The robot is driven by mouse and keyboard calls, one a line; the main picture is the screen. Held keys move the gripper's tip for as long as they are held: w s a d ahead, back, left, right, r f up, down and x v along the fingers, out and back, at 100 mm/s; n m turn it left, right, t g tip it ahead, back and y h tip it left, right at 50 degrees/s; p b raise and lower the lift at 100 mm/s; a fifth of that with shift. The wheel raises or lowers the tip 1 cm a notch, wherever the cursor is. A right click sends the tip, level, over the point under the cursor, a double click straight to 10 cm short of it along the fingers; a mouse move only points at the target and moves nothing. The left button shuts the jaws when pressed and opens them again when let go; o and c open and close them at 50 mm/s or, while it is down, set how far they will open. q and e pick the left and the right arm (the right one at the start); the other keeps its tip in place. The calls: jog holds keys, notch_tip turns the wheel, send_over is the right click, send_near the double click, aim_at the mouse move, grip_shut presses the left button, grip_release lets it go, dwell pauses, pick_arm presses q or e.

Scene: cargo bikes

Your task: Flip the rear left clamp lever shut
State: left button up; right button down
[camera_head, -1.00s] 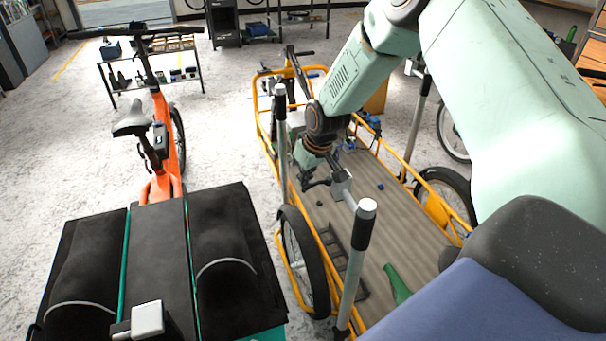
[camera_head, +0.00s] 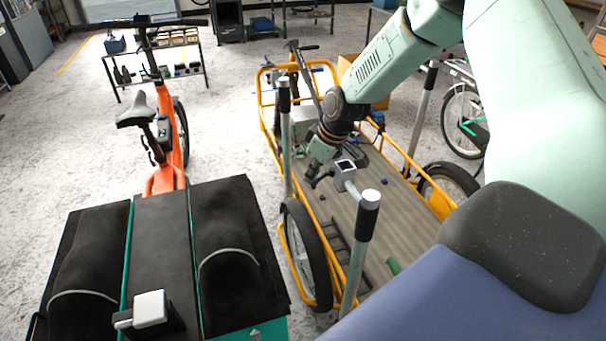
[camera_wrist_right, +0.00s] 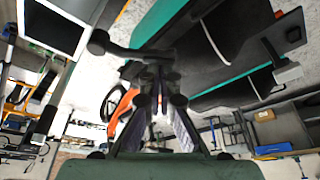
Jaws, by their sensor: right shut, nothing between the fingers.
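A pale bar with a grey, dark-faced block (camera_head: 345,169) reaches up and left from the top of the near metal post (camera_head: 356,255) at the left of the orange-framed cargo bike. I cannot tell whether this block is the clamp lever. My right gripper (camera_head: 316,182) is just left of the block, above the cargo bed, partly blurred into the background. In the wrist view its fingers (camera_wrist_right: 157,78) are shut and empty. A dark bar with a round knob (camera_wrist_right: 98,41) crosses close to the fingertips; I cannot tell whether they touch. My left gripper is not in view.
The cargo bed (camera_head: 333,207) lies below, with a wheel (camera_head: 305,255) at its near side. A black-and-teal box (camera_head: 160,235) stands at left with a white-topped block (camera_head: 149,307) on it. An orange bike (camera_head: 160,130) stands behind it. Another post (camera_head: 287,140) rises farther back.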

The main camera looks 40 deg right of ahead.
jog(key=n+b, duration=0.1)
jog(key=s+n+y+b, duration=0.1)
jog(key=shift+s+d+f+n, duration=0.2)
jog(key=shift+s+f+n, duration=0.05)
jog(key=shift+n, duration=0.15)
jog(key=s+n, duration=0.1)
jog(key=s+n+g+b, duration=0.1)
jog(key=n, duration=0.1)
jog(key=shift+d+r+n+y, duration=0.15)
jog(key=shift+d+n+y, duration=0.15)
jog(key=shift+d+y, duration=0.1)
jog(key=shift+w, duration=0.15)
jog(key=shift+w+d+b, duration=0.3)
jog(key=shift+w+b, duration=0.4)
jog(key=shift+b, duration=0.4)
jog(key=shift+a, duration=0.15)
